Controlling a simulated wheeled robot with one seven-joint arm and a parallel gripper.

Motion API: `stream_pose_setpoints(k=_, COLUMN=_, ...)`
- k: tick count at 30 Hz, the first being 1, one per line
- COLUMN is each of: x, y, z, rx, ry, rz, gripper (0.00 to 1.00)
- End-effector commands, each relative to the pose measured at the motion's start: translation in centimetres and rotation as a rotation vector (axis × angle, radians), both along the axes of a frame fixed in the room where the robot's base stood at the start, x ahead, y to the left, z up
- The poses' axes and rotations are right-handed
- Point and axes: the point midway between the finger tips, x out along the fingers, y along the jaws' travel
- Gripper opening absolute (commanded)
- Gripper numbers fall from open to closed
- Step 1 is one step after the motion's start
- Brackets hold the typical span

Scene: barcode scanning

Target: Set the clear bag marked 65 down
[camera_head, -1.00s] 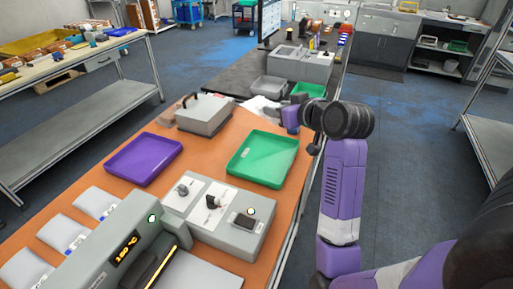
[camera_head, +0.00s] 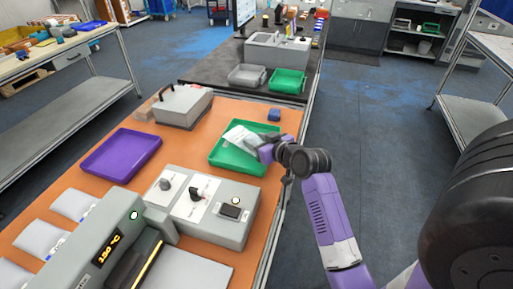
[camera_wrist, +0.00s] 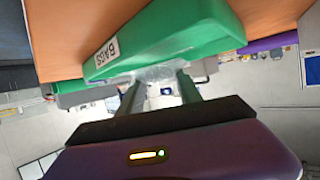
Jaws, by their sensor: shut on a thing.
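The clear bag (camera_head: 238,136) shows as a pale, see-through shape over the green tray (camera_head: 225,161) in the head view. My gripper (camera_head: 258,148) is shut on its near right end, above the tray's right side. In the wrist view the gripper (camera_wrist: 160,92) has its two fingers on either side of the crinkled clear bag (camera_wrist: 152,74), close to the green tray (camera_wrist: 165,30), which carries a label reading BAGS. I cannot tell whether the bag touches the tray floor. The mark 65 is not legible.
A purple tray (camera_head: 122,152) lies left of the green tray on the orange table. A grey device (camera_head: 200,205) stands in front, and a grey box with a handle (camera_head: 183,106) behind. A small blue block (camera_head: 274,115) sits at the back right.

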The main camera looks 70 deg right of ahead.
Motion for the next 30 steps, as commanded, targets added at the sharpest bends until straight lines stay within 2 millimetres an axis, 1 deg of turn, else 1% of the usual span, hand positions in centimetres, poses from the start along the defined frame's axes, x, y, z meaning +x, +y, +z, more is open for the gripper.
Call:
stream_pose_setpoints(k=1, x=0.0, y=0.0, z=-0.9, rx=0.003, ry=0.003, rz=0.001, gripper=0.0)
stream_pose_setpoints(k=3, x=0.0, y=0.1, z=-2.0, rx=0.003, ry=0.002, rz=0.001, gripper=0.0)
stream_pose_setpoints(k=6, x=0.0, y=0.0, z=-2.8, rx=0.002, ry=0.001, rz=0.001, gripper=0.0)
stream_pose_setpoints(k=15, x=0.0, y=0.0, z=-3.0, rx=0.0, ry=0.0, rz=0.0, gripper=0.0)
stream_pose_setpoints(k=18, x=0.0, y=0.0, z=-3.3, rx=0.0, ry=0.0, rz=0.0, gripper=0.0)
stream_pose_setpoints(k=19, x=0.0, y=0.0, z=-3.3, rx=0.001, ry=0.001, rz=0.0, gripper=0.43)
stream_pose_setpoints(k=20, x=0.0, y=0.0, z=-3.3, rx=0.001, ry=0.001, rz=0.0, gripper=0.49)
stream_pose_setpoints(k=21, x=0.0, y=0.0, z=-3.2, rx=0.001, ry=0.001, rz=0.0, gripper=0.51)
stream_pose_setpoints(k=27, x=-0.1, y=0.0, z=-3.3, rx=0.002, ry=0.001, rz=-0.001, gripper=0.51)
stream_pose_setpoints(k=30, x=-0.1, y=0.0, z=-2.9, rx=0.001, ry=0.001, rz=-0.001, gripper=0.51)
